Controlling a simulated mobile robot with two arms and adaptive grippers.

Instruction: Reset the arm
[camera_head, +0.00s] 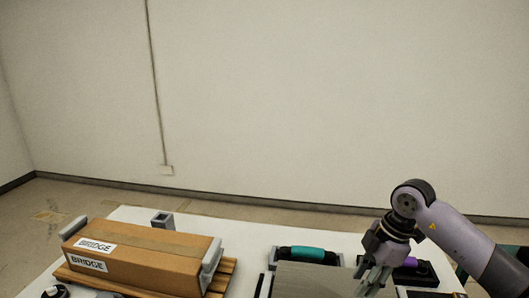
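My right arm comes in from the right edge, and its gripper (374,281) points down over the front right of the white table (250,236). It is in front of the right side of a grey box-like thing (310,281). Its fingers are small, seen at an angle and near the bottom edge of the picture, so I cannot tell whether they are open or shut. No held thing can be made out. My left gripper is not in view.
A brown box (140,256) labelled BRIDGE sits on a wooden pallet (217,283) between grey holders at the left. A teal handset (307,254) lies behind the grey thing. A purple handset (411,262) lies behind my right gripper. A small grey holder (162,220) stands at the back.

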